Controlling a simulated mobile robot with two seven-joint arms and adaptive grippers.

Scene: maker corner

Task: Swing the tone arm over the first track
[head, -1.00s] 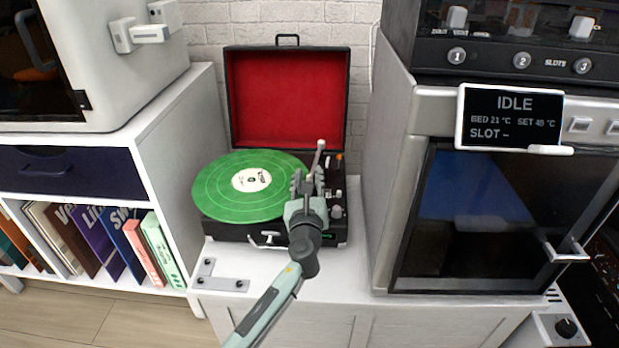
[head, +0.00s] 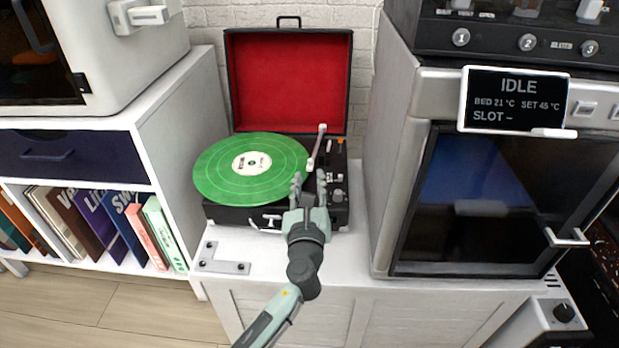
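The record player is an open black case (head: 225,213) with a red-lined lid (head: 288,80). A green record (head: 222,182) with a pale label lies on it. The white tone arm (head: 316,146) runs from its pivot at the back right toward the front, its head end at the record's right edge. I cannot tell whether that end is just over the rim or beside it.
A grey L-shaped bracket (head: 222,266) lies on the white cabinet top (head: 268,254) at front left. A tall machine with a dark glass door (head: 480,200) and an IDLE screen (head: 515,100) stands close on the right. A white shelf with books (head: 90,228) stands left.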

